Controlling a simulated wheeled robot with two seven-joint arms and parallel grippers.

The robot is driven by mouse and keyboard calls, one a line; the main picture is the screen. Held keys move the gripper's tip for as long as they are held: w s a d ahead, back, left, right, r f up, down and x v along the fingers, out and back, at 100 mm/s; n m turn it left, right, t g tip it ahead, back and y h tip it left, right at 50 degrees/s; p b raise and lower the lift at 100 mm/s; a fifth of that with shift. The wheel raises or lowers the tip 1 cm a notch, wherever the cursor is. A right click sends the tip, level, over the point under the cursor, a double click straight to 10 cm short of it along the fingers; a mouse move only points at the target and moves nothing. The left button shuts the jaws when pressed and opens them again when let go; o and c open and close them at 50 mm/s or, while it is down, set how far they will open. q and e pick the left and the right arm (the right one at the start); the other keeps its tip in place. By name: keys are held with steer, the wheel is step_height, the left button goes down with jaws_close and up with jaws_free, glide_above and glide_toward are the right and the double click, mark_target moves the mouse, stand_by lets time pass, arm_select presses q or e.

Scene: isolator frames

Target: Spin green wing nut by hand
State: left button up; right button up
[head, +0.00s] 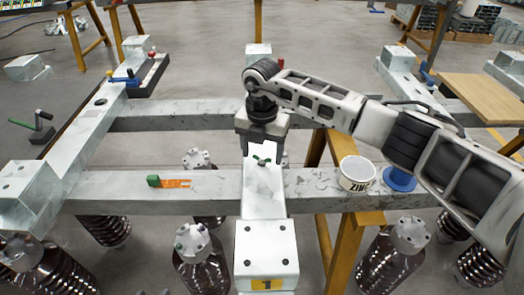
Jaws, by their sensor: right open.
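The green wing nut (261,160) sits on top of the pale metal beam in the middle of the frame, its two wings spread left and right. My right gripper (262,149) comes in from the right and points down just behind and above the wing nut. It is open. Its fingertips are hard to make out against the pale metal, so I cannot tell whether they touch the nut. My left gripper is not in view.
A white tub marked ZINC (357,174) and a blue disc (399,180) stand to the right on the cross beam (315,184). A green-and-orange tool (172,182) lies to the left. Ribbed dark insulators (202,262) stand below. Yellow trestles (345,250) support the frame.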

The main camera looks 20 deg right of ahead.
steer(key=shift+f, duration=0.25)
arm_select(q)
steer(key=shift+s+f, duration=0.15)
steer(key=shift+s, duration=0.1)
arm_select(e)
steer(key=c, duration=1)
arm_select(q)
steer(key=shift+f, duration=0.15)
arm_select(e)
steer(key=shift+n, duration=0.3)
steer(key=shift+n+b, duration=0.4)
steer(key=shift+n, duration=0.6)
steer(key=n+b, duration=0.1)
steer(key=n, duration=0.1)
steer(key=shift+n, duration=0.3)
steer(key=n, duration=0.2)
steer(key=shift+n+b, duration=0.3)
steer(key=shift+b, duration=0.05)
steer(key=shift+n, duration=1)
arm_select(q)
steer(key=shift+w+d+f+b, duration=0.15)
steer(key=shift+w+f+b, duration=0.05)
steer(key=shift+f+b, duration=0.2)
arm_select(e)
steer(key=shift+n, duration=0.5)
